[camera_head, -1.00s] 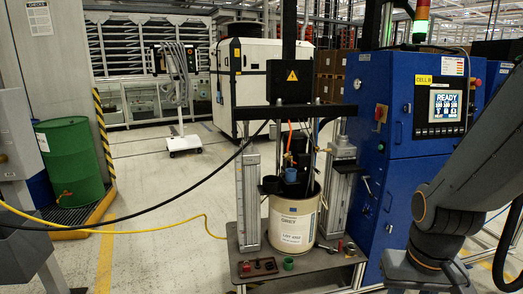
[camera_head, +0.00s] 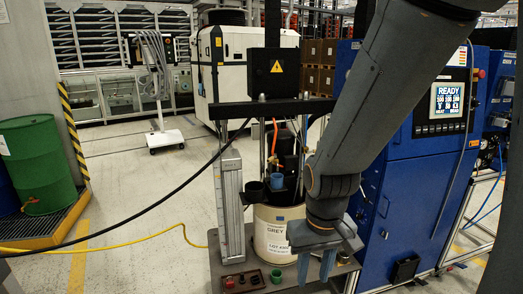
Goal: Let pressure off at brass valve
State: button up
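The drum pump stands over a cream drum (camera_head: 268,236) on a low grey bench. A small brass valve (camera_head: 273,160) shows above the drum, below an orange hose (camera_head: 275,135). It is too small to tell its handle position. My gripper (camera_head: 315,272) hangs pointing down in front of the drum's right side, below and to the right of the valve and clear of it. Its two blue-grey fingers are apart with nothing seen between them. My arm hides the pump's right side and part of the drum.
A grey upright (camera_head: 230,205) stands left of the drum, under a black crossbar (camera_head: 265,108). A black hose (camera_head: 150,208) crosses on the left. A blue cabinet (camera_head: 405,195) with a READY screen (camera_head: 447,99) stands right. A green cup (camera_head: 276,276) is on the bench front.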

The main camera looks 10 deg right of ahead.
aim_at(272, 158)
jog(key=z, duration=0.35)
jog(key=i, duration=0.9)
jog(key=z, duration=0.55)
